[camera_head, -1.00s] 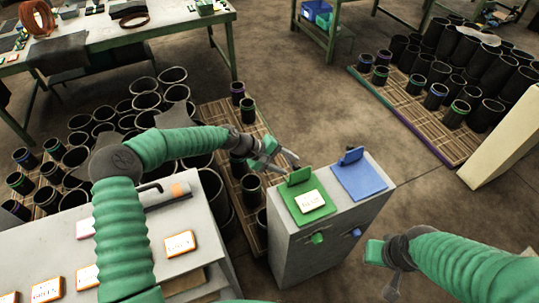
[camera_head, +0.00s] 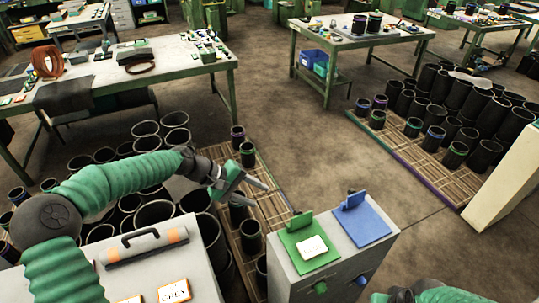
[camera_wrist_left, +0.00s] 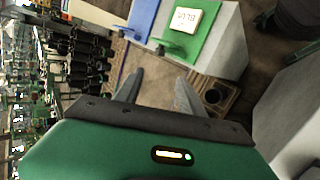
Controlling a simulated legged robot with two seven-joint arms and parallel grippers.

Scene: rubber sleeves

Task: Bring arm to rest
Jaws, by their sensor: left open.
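My left arm, green and ribbed, comes in from the left in the head view. Its gripper (camera_head: 262,194) is open and empty, in the air above the slatted pallet and left of the grey cabinet. In the left wrist view the gripper's two fingers (camera_wrist_left: 157,92) stand apart with nothing between them. The grey cabinet (camera_head: 335,272) carries a green plate (camera_head: 296,240) with a white labelled card (camera_head: 312,247) on it, and a blue plate (camera_head: 365,225). My right arm shows only at the bottom right edge; whether its gripper is open or shut cannot be seen.
Black rubber sleeves stand on a left pallet (camera_head: 268,204) and a right pallet (camera_head: 395,149). A grey bench (camera_head: 200,272) with a long handled tool and labelled cards is at lower left. Green-legged worktables (camera_head: 185,62) stand behind. The floor between the pallets is clear.

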